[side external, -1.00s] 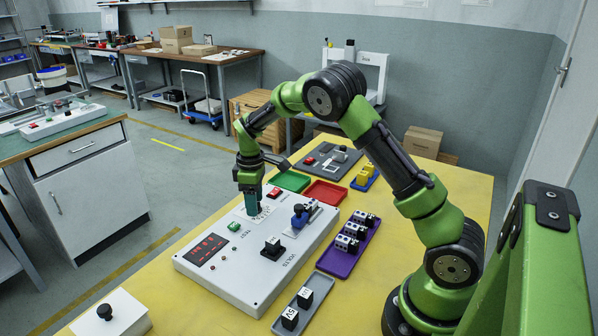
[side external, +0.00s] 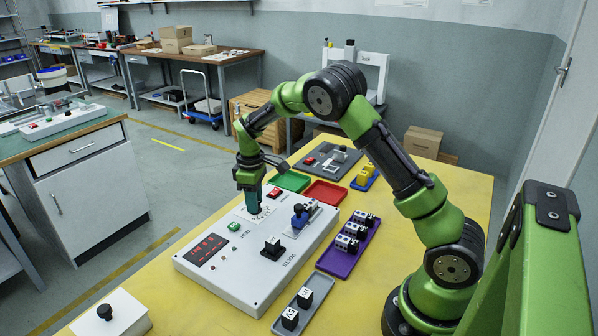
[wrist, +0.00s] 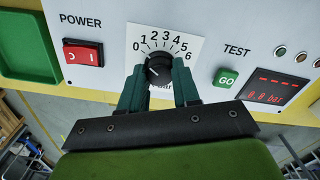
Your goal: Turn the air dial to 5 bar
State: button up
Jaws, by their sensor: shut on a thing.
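The air dial is a black knob (wrist: 159,68) on a white square scale card (wrist: 185,38) numbered 0 to 6. My gripper (wrist: 159,84) is shut on the knob, with one green finger on each side. The knob's pointer direction is hard to make out. The red display (wrist: 265,93) seems to read 0.0 bar. In the side view my gripper (side external: 254,206) points down onto the white panel (side external: 225,275) and hides the knob there.
The red power switch (wrist: 83,53) and the green GO button (wrist: 226,77) flank the dial. A blue-handled clamp (side external: 300,217) and a black VOLTS knob (side external: 272,248) stand on the panel. Green (side external: 289,181) and red (side external: 325,192) trays lie behind it.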

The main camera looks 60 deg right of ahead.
jog(key=m, duration=1.8)
jog(key=shift+r+m, duration=0.1)
jog(key=shift+m, duration=0.2)
dwell(0.4)
jog(key=o, duration=1.1)
jog(key=shift+c, duration=0.2)
notch_tip(320, 180, up, 17)
